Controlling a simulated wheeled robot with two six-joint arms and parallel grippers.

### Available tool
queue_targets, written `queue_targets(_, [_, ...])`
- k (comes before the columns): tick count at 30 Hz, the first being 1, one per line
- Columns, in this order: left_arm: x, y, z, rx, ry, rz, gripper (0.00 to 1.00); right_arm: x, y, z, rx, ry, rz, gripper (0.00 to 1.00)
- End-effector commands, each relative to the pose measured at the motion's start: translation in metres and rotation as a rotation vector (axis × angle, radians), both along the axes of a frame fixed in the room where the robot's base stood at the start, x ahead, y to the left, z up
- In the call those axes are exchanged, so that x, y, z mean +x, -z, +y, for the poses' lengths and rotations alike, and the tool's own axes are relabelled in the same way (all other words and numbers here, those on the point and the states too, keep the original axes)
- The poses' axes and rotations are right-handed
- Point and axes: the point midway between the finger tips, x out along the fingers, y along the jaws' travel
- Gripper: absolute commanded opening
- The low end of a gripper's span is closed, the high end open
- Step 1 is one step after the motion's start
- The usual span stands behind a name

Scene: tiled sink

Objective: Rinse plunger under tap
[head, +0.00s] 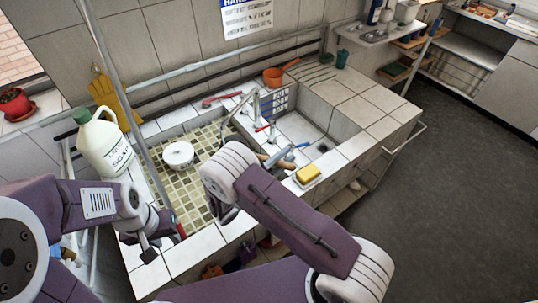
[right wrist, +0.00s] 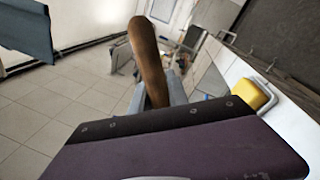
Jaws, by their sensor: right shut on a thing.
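My right gripper (head: 281,159) is over the right basin, partly hidden by my right arm. It is shut on the plunger (right wrist: 148,62), whose brown wooden handle rises from between the jaws in the right wrist view. A short brown part of the plunger (head: 262,157) shows beside the gripper in the head view; its cup cannot be made out. The tap (head: 262,112) stands at the back between the two basins, behind the gripper. Whether water runs cannot be told. My left gripper (head: 165,243) is open and empty over the front left rim of the sink.
A white round object (head: 178,154) sits in the left tiled basin (head: 193,190). A soap jug (head: 104,144) stands on the left rim. A yellow sponge (head: 308,174) lies on the front rim. An orange pan (head: 274,76) is at the back. The right counter (head: 372,98) is clear.

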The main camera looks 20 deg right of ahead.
Motion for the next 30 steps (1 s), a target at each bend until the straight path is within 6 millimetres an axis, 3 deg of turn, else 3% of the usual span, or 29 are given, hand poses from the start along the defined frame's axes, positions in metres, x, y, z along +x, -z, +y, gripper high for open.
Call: queue_targets(30, [0.000,0.001,0.000,0.000,0.000,0.000,0.34,0.007,0.000,-0.010,0.001,-0.001,-0.003,0.00])
